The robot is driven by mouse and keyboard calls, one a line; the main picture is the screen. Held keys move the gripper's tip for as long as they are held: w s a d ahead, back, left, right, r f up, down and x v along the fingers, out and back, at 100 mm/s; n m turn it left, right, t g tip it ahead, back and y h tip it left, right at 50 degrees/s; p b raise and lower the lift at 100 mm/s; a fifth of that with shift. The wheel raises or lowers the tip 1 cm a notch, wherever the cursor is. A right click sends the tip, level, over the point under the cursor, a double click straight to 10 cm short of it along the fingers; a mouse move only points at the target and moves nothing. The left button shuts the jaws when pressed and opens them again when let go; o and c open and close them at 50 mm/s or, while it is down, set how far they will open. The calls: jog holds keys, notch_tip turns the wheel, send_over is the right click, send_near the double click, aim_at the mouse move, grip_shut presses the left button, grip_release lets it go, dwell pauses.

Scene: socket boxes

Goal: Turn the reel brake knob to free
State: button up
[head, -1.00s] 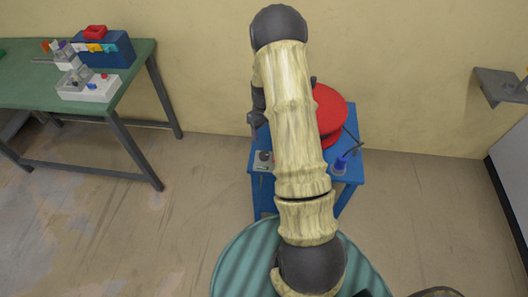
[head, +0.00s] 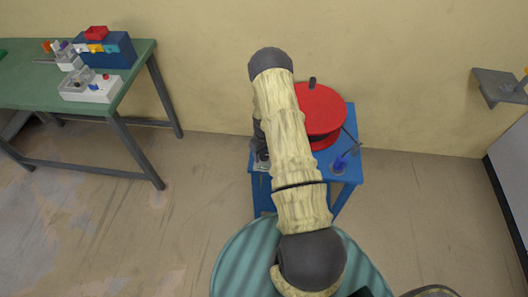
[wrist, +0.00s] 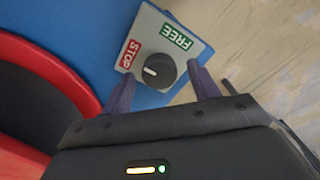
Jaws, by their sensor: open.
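The reel brake knob (wrist: 160,70) is a dark round dial on a grey plate (wrist: 190,37) in the wrist view. Its white mark is on the side toward the red STOP label (wrist: 129,55); the green FREE label (wrist: 177,36) is at the upper right. My gripper (wrist: 161,74) is open, with one finger on each side of the knob. I cannot tell whether the fingers touch it. In the head view the plate (head: 261,167) is mostly hidden behind my gripper and arm. The red reel (head: 322,108) stands on the blue stand (head: 348,173).
A dark cable runs from the reel to a blue plug (head: 338,165) on the stand's right. A green table (head: 125,72) with boxes is at the left. A grey wall shelf (head: 498,88) is at the right. Bare floor surrounds the stand.

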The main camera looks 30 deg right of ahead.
jog(key=c, duration=1)
jog(key=shift+o, duration=0.2)
